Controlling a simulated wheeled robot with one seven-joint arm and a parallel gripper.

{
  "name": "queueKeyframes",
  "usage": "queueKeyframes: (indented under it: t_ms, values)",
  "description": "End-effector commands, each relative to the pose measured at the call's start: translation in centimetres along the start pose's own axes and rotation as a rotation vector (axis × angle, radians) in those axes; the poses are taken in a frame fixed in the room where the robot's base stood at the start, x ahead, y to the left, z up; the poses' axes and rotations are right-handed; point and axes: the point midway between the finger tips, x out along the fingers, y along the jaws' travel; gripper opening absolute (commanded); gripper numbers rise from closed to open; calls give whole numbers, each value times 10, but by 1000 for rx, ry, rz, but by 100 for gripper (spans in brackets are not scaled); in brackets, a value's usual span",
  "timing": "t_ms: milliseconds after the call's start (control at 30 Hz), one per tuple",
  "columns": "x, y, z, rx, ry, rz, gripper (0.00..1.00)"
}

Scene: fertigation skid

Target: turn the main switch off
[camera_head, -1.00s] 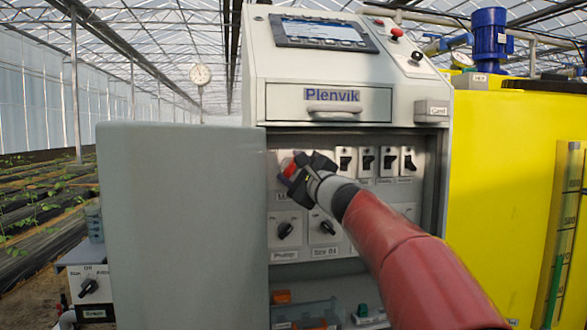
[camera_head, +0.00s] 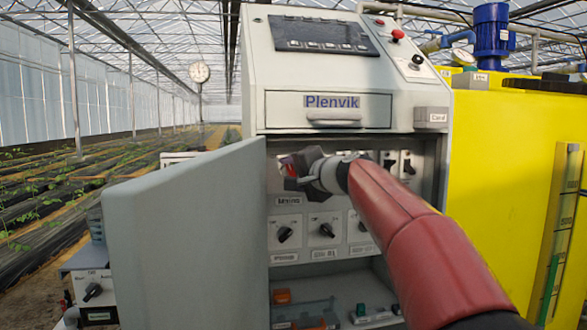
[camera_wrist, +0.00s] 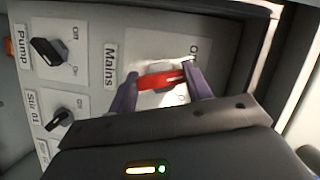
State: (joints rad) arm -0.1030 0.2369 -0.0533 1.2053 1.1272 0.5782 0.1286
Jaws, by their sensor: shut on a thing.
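The main switch is a red handle (camera_head: 287,166) on a pale plate above the label "Mains" (camera_head: 288,202), inside the open grey cabinet (camera_head: 432,190). My gripper (camera_head: 297,172) reaches in from the right and covers much of it in the head view. In the wrist view the red handle (camera_wrist: 160,81) lies between the two fingers of my gripper (camera_wrist: 163,84), which are shut on it. The handle lies across the gap from finger to finger. Lettering on the plate is partly washed out by glare. The display (camera_head: 320,35) on the cabinet top is dark.
The open grey door (camera_head: 190,235) stands out to the left of the switch. Pump (camera_head: 284,234) and stirrer (camera_head: 326,230) knobs sit below it. Small black switches (camera_head: 408,164) are to the right, partly behind my arm. A yellow tank (camera_head: 505,190) stands at right.

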Motion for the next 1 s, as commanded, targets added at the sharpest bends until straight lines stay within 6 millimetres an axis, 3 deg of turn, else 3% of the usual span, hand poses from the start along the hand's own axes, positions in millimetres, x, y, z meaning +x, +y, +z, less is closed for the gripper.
queueKeyframes:
  t_ms: [500, 1000]
  values:
    - [0, -1, 1, -339, -3, 142, 27]
    - [1, 1, 2, -416, -4, 175, 27]
